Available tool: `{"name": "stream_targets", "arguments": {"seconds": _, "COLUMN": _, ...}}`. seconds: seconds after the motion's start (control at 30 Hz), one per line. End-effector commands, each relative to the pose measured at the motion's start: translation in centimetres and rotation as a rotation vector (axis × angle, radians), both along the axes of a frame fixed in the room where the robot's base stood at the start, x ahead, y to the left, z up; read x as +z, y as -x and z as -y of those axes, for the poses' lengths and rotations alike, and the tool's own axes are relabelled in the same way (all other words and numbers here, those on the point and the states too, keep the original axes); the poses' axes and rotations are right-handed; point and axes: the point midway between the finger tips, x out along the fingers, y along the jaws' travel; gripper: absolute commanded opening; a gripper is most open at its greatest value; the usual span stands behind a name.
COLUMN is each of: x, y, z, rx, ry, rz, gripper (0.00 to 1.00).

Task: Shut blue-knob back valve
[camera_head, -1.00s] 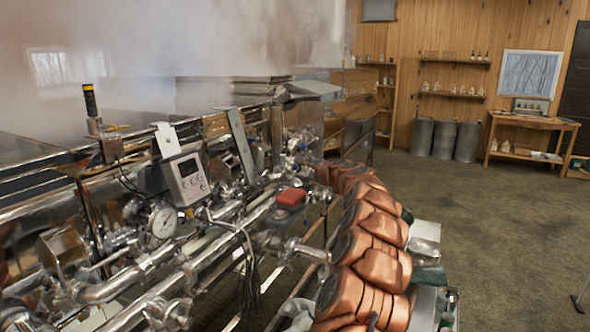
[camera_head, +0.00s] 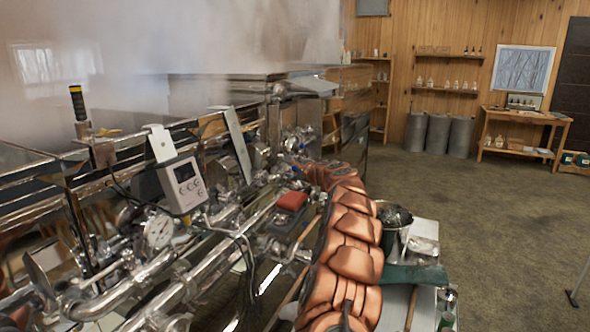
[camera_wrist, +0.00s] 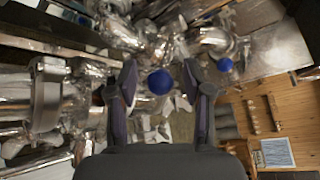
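In the wrist view a round blue knob (camera_wrist: 160,82) lies between the two fingers of my gripper (camera_wrist: 159,84), which is open. I see no clear contact, and the depth between knob and fingertips is hard to judge. A second, smaller-looking blue knob (camera_wrist: 225,65) sits to the right among shiny pipe fittings. I cannot tell for sure which of the two is the back valve. In the head view my copper-coloured arm reaches to the far end of the pipework, where small blue spots (camera_head: 301,146) show. My gripper is not clearly visible there.
The steaming evaporator (camera_head: 205,125) runs along the left. A red-topped box (camera_head: 291,200), a dial gauge (camera_head: 159,230) and a grey display box (camera_head: 182,184) crowd the pipes beside my arm. A metal bucket (camera_head: 394,217) stands right of my arm. The floor at right is open.

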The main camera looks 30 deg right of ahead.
Motion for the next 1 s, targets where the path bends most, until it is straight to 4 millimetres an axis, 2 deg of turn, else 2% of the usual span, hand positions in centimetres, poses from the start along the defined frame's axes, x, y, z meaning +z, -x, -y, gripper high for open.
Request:
{"name": "stream_targets", "arguments": {"seconds": 0.03, "x": 0.0, "y": 0.0, "z": 0.0, "rx": 0.0, "ry": 0.0, "rz": 0.0, "gripper": 0.43}}
{"name": "stream_targets", "arguments": {"seconds": 0.47, "x": 0.0, "y": 0.2, "z": 0.3, "rx": -0.004, "ry": 0.0, "rz": 0.0, "gripper": 0.0}}
{"name": "stream_targets", "arguments": {"seconds": 0.87, "x": -0.1, "y": 0.2, "z": 0.4, "rx": -0.004, "ry": 0.0, "rz": -0.001, "gripper": 0.0}}
{"name": "stream_targets", "arguments": {"seconds": 1.0, "x": 0.0, "y": 0.4, "z": 1.0, "rx": -0.003, "ry": 0.0, "rz": 0.001, "gripper": 0.0}}
